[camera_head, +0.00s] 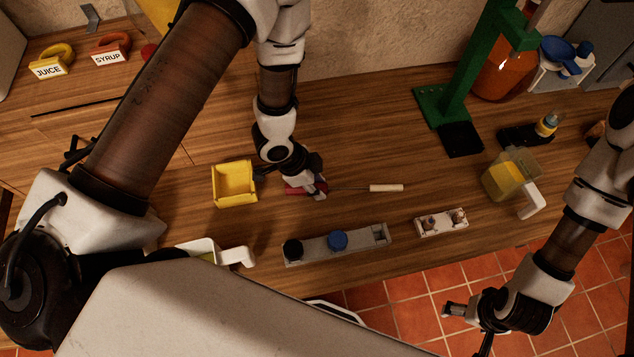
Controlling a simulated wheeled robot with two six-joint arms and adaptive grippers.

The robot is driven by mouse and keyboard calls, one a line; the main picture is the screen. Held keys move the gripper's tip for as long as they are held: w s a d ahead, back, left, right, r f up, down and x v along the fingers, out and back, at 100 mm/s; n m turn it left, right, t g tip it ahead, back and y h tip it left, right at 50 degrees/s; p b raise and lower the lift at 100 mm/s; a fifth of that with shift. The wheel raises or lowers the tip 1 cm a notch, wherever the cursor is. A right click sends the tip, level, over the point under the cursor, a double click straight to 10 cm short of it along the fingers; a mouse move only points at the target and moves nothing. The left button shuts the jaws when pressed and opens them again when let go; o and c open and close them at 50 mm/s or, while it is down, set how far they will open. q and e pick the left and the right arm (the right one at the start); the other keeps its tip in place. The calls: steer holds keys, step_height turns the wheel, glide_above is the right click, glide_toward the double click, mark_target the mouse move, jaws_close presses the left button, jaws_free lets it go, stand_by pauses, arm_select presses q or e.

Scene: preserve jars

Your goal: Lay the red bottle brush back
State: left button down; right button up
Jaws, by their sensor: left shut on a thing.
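The red bottle brush has a red handle (294,190), a thin dark stem and a pale cylindrical head (386,188). It lies about level, pointing right, over the middle of the wooden worktop. My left gripper (318,189) is shut on the red handle and hides part of it. I cannot tell whether the brush touches the wood or hangs just above it. My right gripper (468,326) is empty, with its fingers apart, over the tiled floor in front of the worktop.
A yellow bin (234,184) stands left of my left gripper. A grey rack (357,240) with a black and a blue lid and a small white tray (441,222) lie in front. A clear jug (510,178) and a green stand (455,85) are right. Wood behind the brush is clear.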

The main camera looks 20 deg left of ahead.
arm_select(q)
steer(key=shift+f, duration=0.4)
steer(key=c, duration=0.8)
jaws_free()
steer(key=v, duration=0.7)
steer(key=shift+a+r, duration=0.1)
steer(key=shift+r, duration=0.15)
